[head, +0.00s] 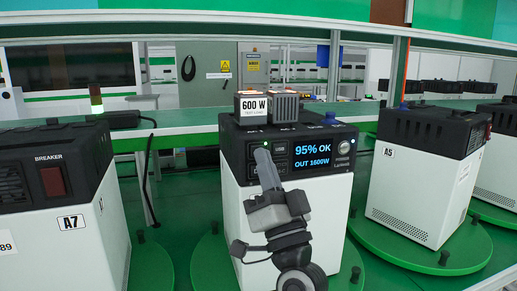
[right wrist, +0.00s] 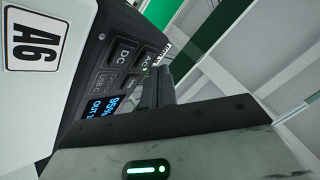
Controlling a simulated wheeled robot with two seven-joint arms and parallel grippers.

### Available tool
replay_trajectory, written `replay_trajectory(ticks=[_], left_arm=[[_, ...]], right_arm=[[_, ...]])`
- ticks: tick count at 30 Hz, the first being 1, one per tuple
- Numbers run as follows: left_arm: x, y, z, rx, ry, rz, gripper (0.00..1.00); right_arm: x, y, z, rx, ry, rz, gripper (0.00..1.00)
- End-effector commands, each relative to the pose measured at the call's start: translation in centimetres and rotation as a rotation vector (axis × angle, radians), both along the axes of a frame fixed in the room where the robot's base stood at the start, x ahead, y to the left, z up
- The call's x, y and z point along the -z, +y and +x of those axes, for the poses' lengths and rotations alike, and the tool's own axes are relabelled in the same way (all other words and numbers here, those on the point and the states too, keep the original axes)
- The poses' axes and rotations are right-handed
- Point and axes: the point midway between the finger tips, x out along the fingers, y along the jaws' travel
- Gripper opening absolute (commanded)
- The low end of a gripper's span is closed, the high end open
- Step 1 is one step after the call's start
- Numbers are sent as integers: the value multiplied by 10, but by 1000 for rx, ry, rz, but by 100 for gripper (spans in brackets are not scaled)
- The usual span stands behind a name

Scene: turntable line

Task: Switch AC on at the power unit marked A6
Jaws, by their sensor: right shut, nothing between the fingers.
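The power unit (head: 295,218) stands in the middle of the head view, white below with a dark top section. Its A6 label (right wrist: 32,40) shows in the right wrist view. Its display (head: 311,161) reads 95% OK and OUT 1500W. The AC button (right wrist: 149,58) and DC button (right wrist: 122,54) sit on the front panel, with a small green light showing by AC. My right gripper (head: 263,155) is shut and empty, its fingertips at or very close to the AC button; contact is hard to tell. It also shows in the right wrist view (right wrist: 152,88). My left gripper is not in view.
A 600 W test load (head: 254,107) sits on top of the unit. Unit A7 (head: 70,240) stands at left and unit A5 (head: 405,195) at right, on green turntables (head: 440,261). A green shelf edge (head: 180,132) runs behind.

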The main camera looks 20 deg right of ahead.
Motion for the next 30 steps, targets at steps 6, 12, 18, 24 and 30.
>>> replay_trajectory(ticks=[6, 12, 18, 24, 30], left_arm=[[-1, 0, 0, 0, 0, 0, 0], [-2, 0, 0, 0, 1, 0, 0], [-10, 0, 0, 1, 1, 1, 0], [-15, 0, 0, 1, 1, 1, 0], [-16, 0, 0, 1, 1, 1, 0]], right_arm=[[0, 0, -3, 0, 0, 0, 0], [0, 0, -5, 0, 1, -1, 0], [-1, -1, -24, 0, 1, -1, 0], [0, -1, -44, -2, 2, 0, 0], [0, -1, -53, -1, 0, -1, 0]])
